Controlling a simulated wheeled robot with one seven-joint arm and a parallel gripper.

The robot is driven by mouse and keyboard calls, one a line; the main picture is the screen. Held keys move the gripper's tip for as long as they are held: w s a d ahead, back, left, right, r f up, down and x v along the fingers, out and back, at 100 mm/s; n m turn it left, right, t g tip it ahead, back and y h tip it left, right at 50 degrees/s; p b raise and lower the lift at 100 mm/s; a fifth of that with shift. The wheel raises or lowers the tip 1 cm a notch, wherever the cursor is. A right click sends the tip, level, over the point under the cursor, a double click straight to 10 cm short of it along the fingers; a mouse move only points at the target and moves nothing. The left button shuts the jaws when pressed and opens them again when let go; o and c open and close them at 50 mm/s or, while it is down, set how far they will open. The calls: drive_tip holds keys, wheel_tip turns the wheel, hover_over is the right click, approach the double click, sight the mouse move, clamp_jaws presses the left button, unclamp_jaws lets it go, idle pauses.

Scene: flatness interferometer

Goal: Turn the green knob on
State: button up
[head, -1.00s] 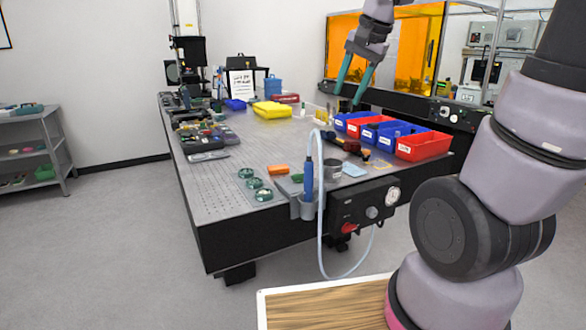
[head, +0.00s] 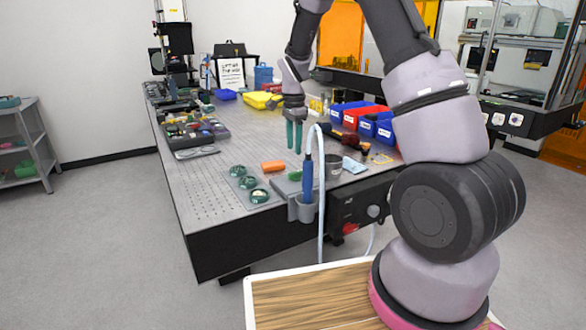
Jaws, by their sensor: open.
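My gripper (head: 294,148) hangs with its teal fingers pointing down above the middle of the perforated bench (head: 215,188). A narrow gap shows between the fingers, with nothing held. No green knob can be made out clearly. The black control panel (head: 345,208) on the bench's front side carries a red knob (head: 350,228) and a grey round knob (head: 374,211); my arm hides its right part. A dark unit at the right has several small round controls, including one at its left end (head: 485,118), too small to tell the colour.
A blue tool (head: 308,180) stands in a holder beside a looping pale hose (head: 321,205). Blue and red bins (head: 352,117) stand behind. Floor at the left is clear.

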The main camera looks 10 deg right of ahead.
sight(294, 172)
wheel_tip(294, 172, down, 9)
idle(0.3)
clamp_jaws()
